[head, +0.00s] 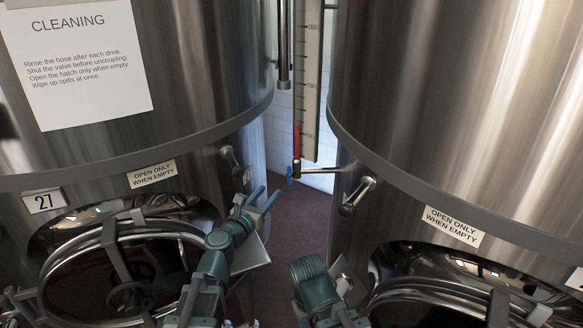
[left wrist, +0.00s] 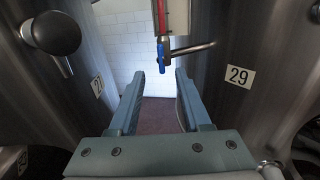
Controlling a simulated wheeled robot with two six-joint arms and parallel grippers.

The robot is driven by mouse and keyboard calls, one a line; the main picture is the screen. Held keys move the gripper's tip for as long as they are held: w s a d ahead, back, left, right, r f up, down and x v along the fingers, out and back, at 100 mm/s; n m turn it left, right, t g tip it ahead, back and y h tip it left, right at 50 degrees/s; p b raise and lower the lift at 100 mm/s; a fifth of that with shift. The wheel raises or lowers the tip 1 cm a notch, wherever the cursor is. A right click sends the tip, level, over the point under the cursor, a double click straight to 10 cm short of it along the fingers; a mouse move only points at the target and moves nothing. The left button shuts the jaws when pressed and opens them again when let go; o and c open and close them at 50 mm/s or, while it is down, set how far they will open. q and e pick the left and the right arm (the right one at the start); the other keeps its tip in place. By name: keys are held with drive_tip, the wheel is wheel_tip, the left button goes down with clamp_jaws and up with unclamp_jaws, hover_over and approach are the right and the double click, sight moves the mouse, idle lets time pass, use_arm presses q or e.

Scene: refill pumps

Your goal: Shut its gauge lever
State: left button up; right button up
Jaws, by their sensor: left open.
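The gauge lever (head: 290,181) is a small blue handle at the foot of a tall sight gauge (head: 309,85). The gauge joins the right-hand tank by a short pipe (head: 318,170). In the left wrist view the blue lever (left wrist: 161,55) hangs down, roughly in line with the gauge tube. My left gripper (head: 264,200) is open and empty, below and left of the lever in the head view. In the left wrist view its fingers (left wrist: 160,82) stand apart below the lever, not touching it. Part of my right arm shows, but its gripper does not.
Two big steel tanks, the left (head: 180,100) and the right (head: 460,110), flank a narrow gap. Another metal handle (head: 357,195) sticks out from the right tank. A dark round knob (left wrist: 56,33) is near my left wrist. Plate 29 (left wrist: 240,76) marks the right tank.

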sight(289, 175)
use_arm(q)
drive_tip(key=x, duration=1.3)
drive_tip(key=shift+w, duration=0.3)
drive_tip(key=shift+d, duration=0.1)
clamp_jaws()
